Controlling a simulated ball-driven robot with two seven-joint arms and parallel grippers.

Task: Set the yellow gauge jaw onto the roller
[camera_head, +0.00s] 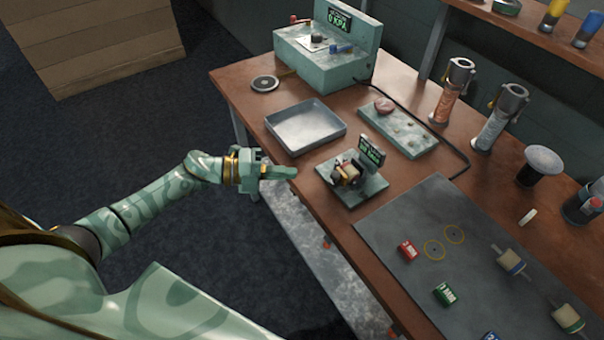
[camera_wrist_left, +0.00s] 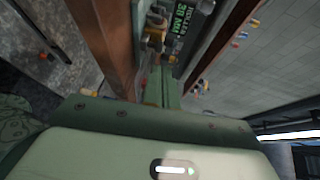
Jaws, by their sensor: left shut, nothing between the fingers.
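The small green roller stand (camera_head: 368,192) with a lit green display sits near the table's front edge. On it are dark roller parts (camera_head: 347,178) with a small tan-yellow piece (camera_head: 353,170); whether this is the gauge jaw I cannot tell for sure. My left gripper (camera_head: 294,173) is shut and empty, in the air just left of the stand and apart from it, pointing towards it. In the left wrist view the shut fingers (camera_wrist_left: 162,88) point at the roller stand's display (camera_wrist_left: 188,28) and parts. My right gripper is not in view.
A metal tray (camera_head: 305,128) lies behind the stand, with a green plate (camera_head: 405,131) to its right. A pressure device (camera_head: 325,55) stands at the back left. A grey mat (camera_head: 450,250) with small colored blocks lies at right. Two glass-tube holders (camera_head: 455,90) stand at the back.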

